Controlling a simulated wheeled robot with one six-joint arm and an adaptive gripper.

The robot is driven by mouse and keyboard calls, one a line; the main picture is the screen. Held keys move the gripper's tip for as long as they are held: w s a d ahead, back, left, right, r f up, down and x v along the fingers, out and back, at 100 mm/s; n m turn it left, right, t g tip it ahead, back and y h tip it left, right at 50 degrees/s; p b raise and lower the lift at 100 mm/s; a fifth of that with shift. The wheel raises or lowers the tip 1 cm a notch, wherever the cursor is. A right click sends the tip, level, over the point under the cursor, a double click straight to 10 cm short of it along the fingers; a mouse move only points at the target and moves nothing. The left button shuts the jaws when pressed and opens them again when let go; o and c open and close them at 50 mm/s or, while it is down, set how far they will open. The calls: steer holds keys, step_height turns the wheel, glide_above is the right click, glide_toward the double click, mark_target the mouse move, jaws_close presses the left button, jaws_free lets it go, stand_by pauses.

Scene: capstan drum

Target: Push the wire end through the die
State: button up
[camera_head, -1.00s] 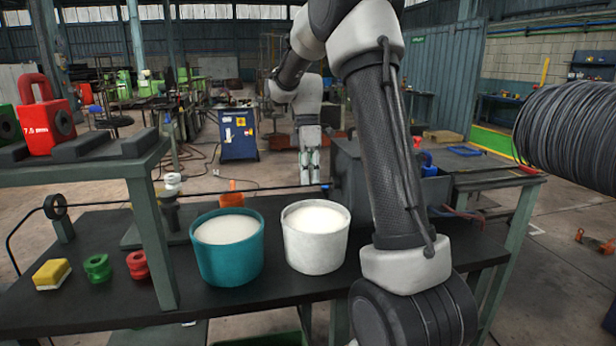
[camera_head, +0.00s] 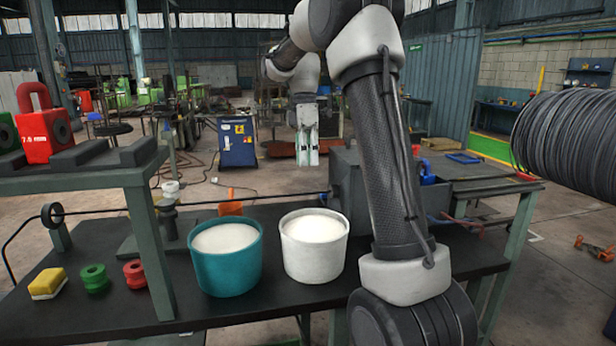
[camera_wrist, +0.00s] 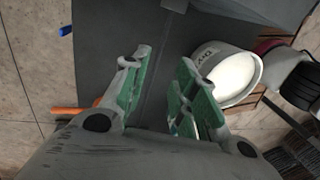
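A thin dark wire or rod (camera_head: 275,198) runs across the bench behind the two tubs, towards a dark grey box (camera_head: 345,180). A red block with a handle, a round hole and a millimetre label (camera_head: 38,137) stands on the left shelf. A green block (camera_head: 8,132) beside it is cut by the picture edge. I cannot make out the wire end or the die it belongs to. My gripper (camera_head: 308,158) hangs fingers down behind the bench, above the wire's level. In the wrist view my gripper (camera_wrist: 163,65) shows green-padded fingers apart with nothing between them.
A teal tub (camera_head: 227,265) and a white tub (camera_head: 314,258) stand on the bench; the white tub also shows in the wrist view (camera_wrist: 212,52). A wire-wound drum (camera_head: 570,140) is right.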

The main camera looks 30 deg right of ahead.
steer(key=r, duration=0.3)
steer(key=shift+w+d+r, duration=0.1)
steer(key=shift+w+r, duration=0.2)
steer(key=shift+w, duration=0.05)
steer(key=s+f+m, duration=0.4)
steer(key=f+m, duration=0.1)
steer(key=m, duration=0.4)
steer(key=s+a+m+t, duration=0.2)
steer(key=s+a+t, duration=0.1)
steer(key=s, duration=0.9)
steer(key=s+a+m+t, duration=0.3)
steer(key=s+a, duration=0.1)
steer(key=s, duration=0.9)
steer(key=shift+s+h, duration=0.25)
steer(key=shift+h, duration=0.05)
